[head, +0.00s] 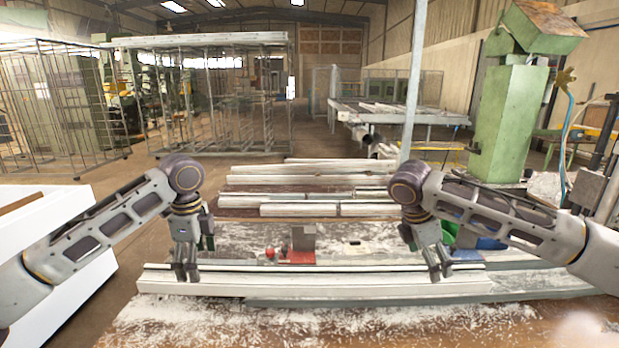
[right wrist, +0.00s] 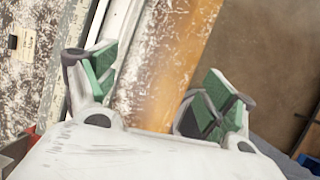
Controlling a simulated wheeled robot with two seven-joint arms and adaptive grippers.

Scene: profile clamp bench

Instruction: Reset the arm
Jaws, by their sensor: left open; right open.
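My left gripper (head: 187,268) points down above the left part of a long white profile (head: 330,281) on the bench. My right gripper (head: 437,270) points down over the right part of the same profile. Both grippers are open, and I see nothing held in either. In the right wrist view, the right gripper's green-padded fingers (right wrist: 160,98) are spread wide apart with nothing between them. The white profile passes behind the left finger there. Whether the fingertips touch the profile in the head view I cannot tell.
A red clamp block (head: 297,256) stands behind the profile. More white profiles (head: 305,180) lie stacked further back. A white box (head: 62,255) stands at the left, and a green machine (head: 507,115) at the back right. Shavings cover the bench (head: 250,325).

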